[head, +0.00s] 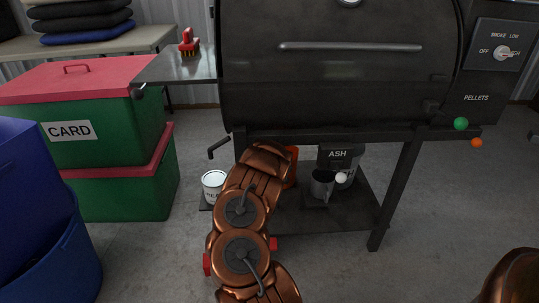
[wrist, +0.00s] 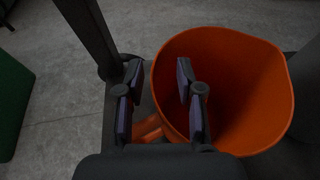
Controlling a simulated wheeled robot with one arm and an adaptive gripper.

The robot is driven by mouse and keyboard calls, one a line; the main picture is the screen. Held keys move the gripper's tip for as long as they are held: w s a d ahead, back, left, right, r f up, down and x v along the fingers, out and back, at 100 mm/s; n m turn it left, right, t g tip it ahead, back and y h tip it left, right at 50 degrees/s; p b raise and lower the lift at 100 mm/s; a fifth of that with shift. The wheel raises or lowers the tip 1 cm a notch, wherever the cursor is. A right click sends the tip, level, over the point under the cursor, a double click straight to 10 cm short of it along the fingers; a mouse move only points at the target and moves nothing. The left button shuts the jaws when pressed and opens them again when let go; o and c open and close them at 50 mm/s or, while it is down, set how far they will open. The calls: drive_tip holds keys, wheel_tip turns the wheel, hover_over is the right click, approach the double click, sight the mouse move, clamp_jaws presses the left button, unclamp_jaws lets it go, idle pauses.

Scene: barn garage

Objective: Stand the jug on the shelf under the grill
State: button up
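The orange jug (wrist: 225,85) is seen from above in the wrist view, its wide mouth open and its inside empty. In the head view only a strip of it (head: 291,167) shows behind my arm, over the dark shelf (head: 350,207) under the black grill (head: 335,75). Its base is hidden, so I cannot tell how it rests. My gripper (wrist: 160,85) is open, with the jug's left rim and part of its handle between the fingers. The right finger overlaps the mouth; the left is outside. My arm hides the gripper in the head view.
A white tin (head: 213,186) stands at the shelf's left end. Grill legs (head: 397,190) frame the shelf. Green boxes (head: 110,185) and a blue bin (head: 45,240) crowd the left.

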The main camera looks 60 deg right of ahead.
drive_tip(key=shift+r, duration=0.1)
drive_tip(key=shift+p+v, duration=0.65)
drive_tip(key=shift+v, duration=0.25)
drive_tip(key=p+v, duration=0.6)
drive_tip(key=v, duration=0.4)
idle(0.4)
